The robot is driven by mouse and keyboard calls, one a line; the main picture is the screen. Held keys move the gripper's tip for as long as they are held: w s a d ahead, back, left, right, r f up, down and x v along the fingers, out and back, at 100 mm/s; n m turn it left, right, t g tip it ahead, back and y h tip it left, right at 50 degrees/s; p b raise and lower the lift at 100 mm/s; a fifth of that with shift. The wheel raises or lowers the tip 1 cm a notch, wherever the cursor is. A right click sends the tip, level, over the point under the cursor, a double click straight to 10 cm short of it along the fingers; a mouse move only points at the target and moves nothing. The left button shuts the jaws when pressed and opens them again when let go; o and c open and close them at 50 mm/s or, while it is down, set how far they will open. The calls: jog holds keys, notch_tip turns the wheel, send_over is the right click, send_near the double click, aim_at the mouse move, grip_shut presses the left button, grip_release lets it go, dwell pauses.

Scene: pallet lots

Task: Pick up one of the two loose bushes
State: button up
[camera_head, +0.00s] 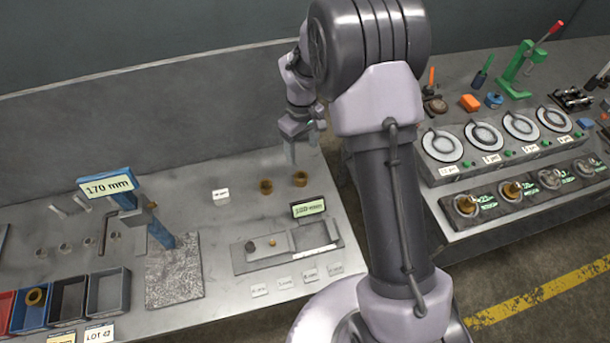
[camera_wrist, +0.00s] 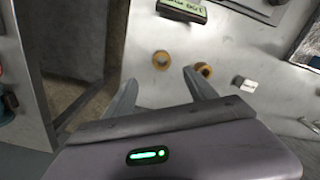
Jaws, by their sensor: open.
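Two brown ring-shaped bushes stand on the grey bench. The left bush (camera_head: 266,187) and the right bush (camera_head: 300,179) are a short gap apart in the head view. In the wrist view, one bush (camera_wrist: 161,59) lies just past the gap between my fingertips, and the other bush (camera_wrist: 204,69) lies close by the right fingertip. My gripper (camera_head: 294,152) is above the bench, behind the bushes, pointing down. In the wrist view my gripper (camera_wrist: 159,77) is open with nothing between its fingers.
A small white block (camera_head: 221,196) stands left of the bushes. A fixture tray with a green display (camera_head: 308,208) lies in front of them. A blue stand with a 170 mm display (camera_head: 106,185) and bins (camera_head: 108,292) are further left. A gap separates the right bench.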

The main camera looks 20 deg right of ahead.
jog(key=b, duration=0.2)
send_over(301, 176)
jog(key=f, duration=0.7)
jog(key=shift+d, duration=0.25)
jog(key=f, duration=0.2)
jog(key=f+b, duration=0.2)
jog(key=f, duration=0.1)
jog(key=shift+a+f, duration=0.25)
jog(key=shift+f, duration=0.1)
jog(key=shift+r, duration=0.15)
jog(key=shift+c, duration=1.4)
grip_shut()
jog(key=shift+r, duration=0.1)
